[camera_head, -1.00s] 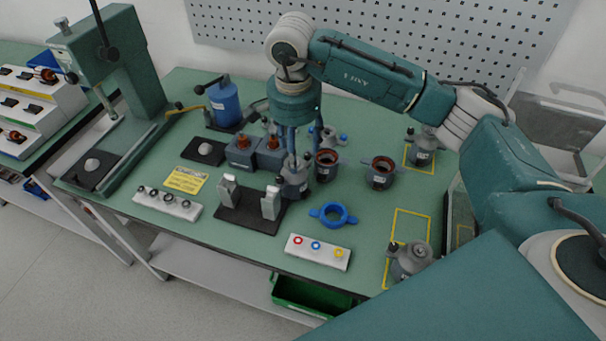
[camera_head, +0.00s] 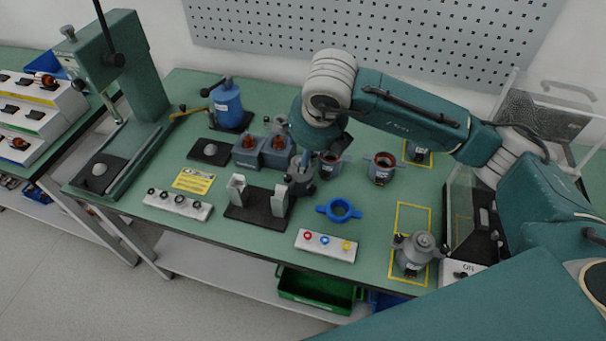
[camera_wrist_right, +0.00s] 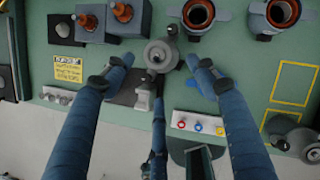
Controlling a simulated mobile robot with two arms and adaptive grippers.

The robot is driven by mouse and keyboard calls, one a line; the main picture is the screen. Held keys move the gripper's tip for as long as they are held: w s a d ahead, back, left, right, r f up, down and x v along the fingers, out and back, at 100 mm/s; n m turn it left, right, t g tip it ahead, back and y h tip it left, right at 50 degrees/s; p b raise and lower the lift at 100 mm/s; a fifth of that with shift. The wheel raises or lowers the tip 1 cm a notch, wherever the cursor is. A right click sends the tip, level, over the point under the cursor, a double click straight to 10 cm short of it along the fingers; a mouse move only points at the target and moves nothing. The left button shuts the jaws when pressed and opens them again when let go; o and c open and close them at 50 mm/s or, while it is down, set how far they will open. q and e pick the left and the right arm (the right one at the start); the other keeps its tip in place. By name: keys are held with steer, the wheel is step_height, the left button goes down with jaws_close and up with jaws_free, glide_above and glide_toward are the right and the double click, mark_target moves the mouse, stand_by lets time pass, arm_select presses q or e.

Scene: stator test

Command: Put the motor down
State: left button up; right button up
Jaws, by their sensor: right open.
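A grey motor (camera_head: 301,181) stands upright on the green table, just behind the right end of a black fixture (camera_head: 257,207) with two light uprights. In the right wrist view the motor (camera_wrist_right: 160,56) lies between the spread blue fingers of my right gripper (camera_wrist_right: 160,66), with visible gaps on both sides. The gripper is open and holds nothing. In the head view my right wrist hides most of its fingers. My left gripper is in neither view.
Blue-grey blocks (camera_head: 248,153) and two cups with copper-coloured rings (camera_head: 381,169) stand close behind. A blue ring (camera_head: 339,211) and a button strip (camera_head: 326,245) lie in front. Another grey motor (camera_head: 415,253) stands in a yellow outline at right. A green press (camera_head: 128,75) is at left.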

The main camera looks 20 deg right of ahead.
steer(key=x, duration=0.3)
steer(key=shift+f+p, duration=0.1)
steer(key=shift+p, duration=0.2)
steer(key=p+x, duration=0.2)
steer(key=x, duration=0.3)
steer(key=shift+a+p, duration=0.1)
steer(key=shift+p, duration=0.3)
steer(key=shift+w+f, duration=0.15)
steer(key=shift+f, duration=0.05)
jaws_close()
steer(key=shift+r, duration=0.15)
